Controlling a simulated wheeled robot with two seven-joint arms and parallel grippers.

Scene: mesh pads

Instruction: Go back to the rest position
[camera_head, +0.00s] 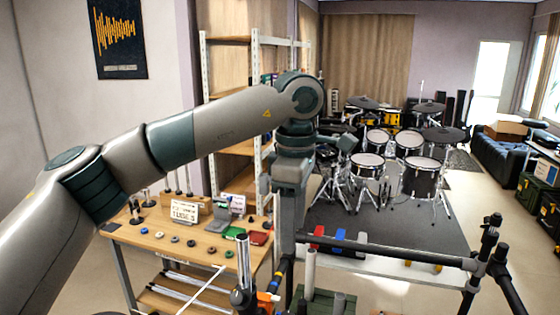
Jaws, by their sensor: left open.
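My left arm reaches in from the left, and its wrist bends down at the picture's middle. My left gripper (288,215) hangs downward, open, with nothing seen in it, in front of the gap between a wooden table (160,243) and a white table (395,266). Its fingertips are hard to make out. A green pad (234,232) and a red pad (259,238) lie on the wooden table, left of the gripper. Another red pad (318,236) and a blue pad (340,237) are by the white table's near-left part. My right gripper is not in view.
The wooden table also bears a sign (185,212), a grey stand and several small round parts. A wooden shelf (232,100) stands behind my arm. A drum kit (390,160) stands on a dark rug (350,218). Metal posts and dark bars crowd the lower middle and right.

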